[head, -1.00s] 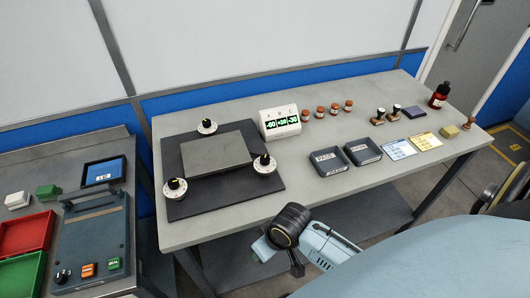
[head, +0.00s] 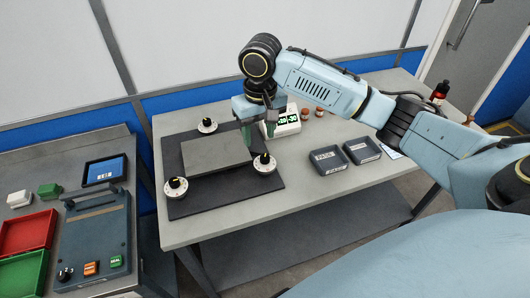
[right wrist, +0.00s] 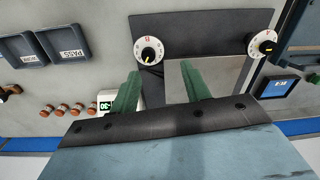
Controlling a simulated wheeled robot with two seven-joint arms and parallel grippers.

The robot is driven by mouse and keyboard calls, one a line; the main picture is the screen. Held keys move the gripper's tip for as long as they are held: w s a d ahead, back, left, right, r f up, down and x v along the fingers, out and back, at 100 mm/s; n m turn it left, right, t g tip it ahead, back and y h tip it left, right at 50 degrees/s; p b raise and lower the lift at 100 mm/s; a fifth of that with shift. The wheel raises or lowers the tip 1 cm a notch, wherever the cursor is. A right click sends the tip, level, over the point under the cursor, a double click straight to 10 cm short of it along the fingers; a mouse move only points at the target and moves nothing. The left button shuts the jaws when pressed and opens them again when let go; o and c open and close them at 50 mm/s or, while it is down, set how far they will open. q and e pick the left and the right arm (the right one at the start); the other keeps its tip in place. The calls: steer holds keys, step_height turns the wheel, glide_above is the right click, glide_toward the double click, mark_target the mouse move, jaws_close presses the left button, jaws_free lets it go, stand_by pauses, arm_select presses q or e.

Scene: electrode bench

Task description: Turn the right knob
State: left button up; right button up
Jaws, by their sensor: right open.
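The right knob (head: 264,161) is black on a white dial and stands at the right side of the dark base plate (head: 215,203). It also shows in the right wrist view (right wrist: 148,53), just beyond the fingertips. My right gripper (head: 258,138) is open and empty, above and behind the right knob, apart from it. Its green fingers (right wrist: 158,75) are spread in the right wrist view. The back knob (head: 207,125) and the front-left knob (head: 175,186) stand at the plate's other corners. My left gripper is not in view.
A grey block (head: 215,154) lies between the knobs. A white display box (head: 288,122) stands behind the right gripper, partly hidden. Two dark trays (head: 328,160) sit to the right. The bench's front strip is clear.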

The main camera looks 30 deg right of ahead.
mark_target(265, 157)
step_height(265, 157, up, 3)
steer(key=w+d+m, duration=0.1)
steer(key=d, duration=0.2)
steer(key=f, duration=0.9)
steer(key=f+b, duration=0.1)
steer(key=f, duration=0.3)
steer(key=shift+w+a+f, duration=0.1)
steer(key=shift+a+f, duration=0.05)
steer(key=shift+a, duration=0.1)
steer(key=c, duration=1)
